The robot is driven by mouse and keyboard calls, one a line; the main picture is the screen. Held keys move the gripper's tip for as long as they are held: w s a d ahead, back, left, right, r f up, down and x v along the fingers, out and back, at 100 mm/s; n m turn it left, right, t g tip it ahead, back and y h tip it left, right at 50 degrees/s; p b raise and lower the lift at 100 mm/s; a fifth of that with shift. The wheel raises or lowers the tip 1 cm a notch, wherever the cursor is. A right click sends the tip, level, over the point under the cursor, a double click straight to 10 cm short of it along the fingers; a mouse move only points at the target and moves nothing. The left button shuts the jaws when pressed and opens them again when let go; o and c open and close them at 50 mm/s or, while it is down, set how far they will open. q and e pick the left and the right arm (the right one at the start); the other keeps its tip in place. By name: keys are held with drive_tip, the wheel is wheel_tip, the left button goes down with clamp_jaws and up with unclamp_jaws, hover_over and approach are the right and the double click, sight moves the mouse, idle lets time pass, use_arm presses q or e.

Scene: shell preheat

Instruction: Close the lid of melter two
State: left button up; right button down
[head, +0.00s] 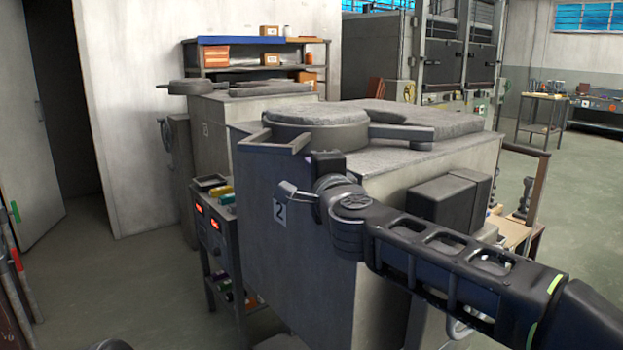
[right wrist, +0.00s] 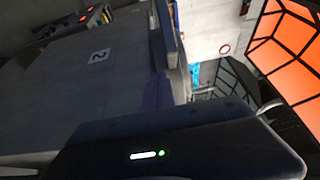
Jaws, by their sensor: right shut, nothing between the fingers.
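Melter two (head: 290,250) is a grey box with a "2" label on its front face; the label also shows sideways in the right wrist view (right wrist: 97,55). Its round grey lid (head: 318,117) lies flat at the front of the top, with a dark arm running right from it. I cannot tell whether it is fully seated. My right gripper (head: 327,162) is shut and empty, just in front of the melter's upper front edge, below the lid. Its fingertips are hard to make out. My left gripper is not in view.
A raised bar edge (head: 262,140) runs along the melter's top front. Another melter (head: 215,130) stands behind at the left. A control stand with red displays (head: 213,235) is left of melter two. Dark boxes (head: 450,198) are on its right side. Open floor (head: 110,260) lies left.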

drive_tip(key=s, duration=0.2)
drive_tip(key=shift+s, duration=0.3)
